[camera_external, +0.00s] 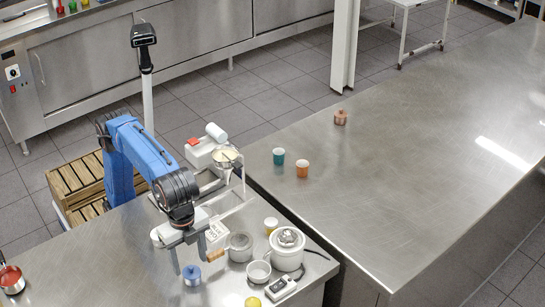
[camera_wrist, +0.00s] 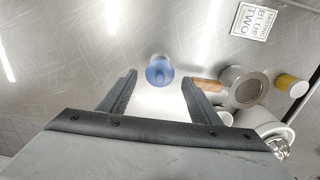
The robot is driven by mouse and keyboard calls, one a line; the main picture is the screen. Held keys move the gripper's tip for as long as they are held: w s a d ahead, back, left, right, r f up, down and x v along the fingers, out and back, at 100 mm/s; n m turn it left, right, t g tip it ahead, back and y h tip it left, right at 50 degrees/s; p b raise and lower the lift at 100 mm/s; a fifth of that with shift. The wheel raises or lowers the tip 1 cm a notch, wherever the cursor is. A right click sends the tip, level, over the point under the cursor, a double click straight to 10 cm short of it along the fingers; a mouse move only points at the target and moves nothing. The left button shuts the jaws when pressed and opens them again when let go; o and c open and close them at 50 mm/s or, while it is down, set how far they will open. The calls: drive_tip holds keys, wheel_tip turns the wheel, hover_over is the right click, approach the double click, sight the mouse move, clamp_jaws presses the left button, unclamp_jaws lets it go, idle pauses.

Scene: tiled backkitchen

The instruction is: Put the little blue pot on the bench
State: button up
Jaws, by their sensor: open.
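The little blue pot (camera_external: 191,275) stands on the near steel counter (camera_external: 120,255), a lidded-looking blue shape with a knob. In the wrist view the blue pot (camera_wrist: 160,70) lies ahead, between the lines of the two fingers. My gripper (camera_external: 190,263) is open and empty, pointing down just above and behind the pot. In the wrist view my gripper's fingers (camera_wrist: 158,80) stand apart, one on each side of the pot. Whether they reach its height is not clear. A long steel bench (camera_external: 400,150) runs along the right, beyond a gap.
A teal cup (camera_external: 278,156), an orange cup (camera_external: 302,168) and a pinkish pot (camera_external: 340,117) stand on the bench. Its middle is clear.

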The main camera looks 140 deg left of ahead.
wheel_tip(320, 180, up, 9)
idle(0.3)
drive_tip(key=shift+f, duration=0.1)
idle(0.4)
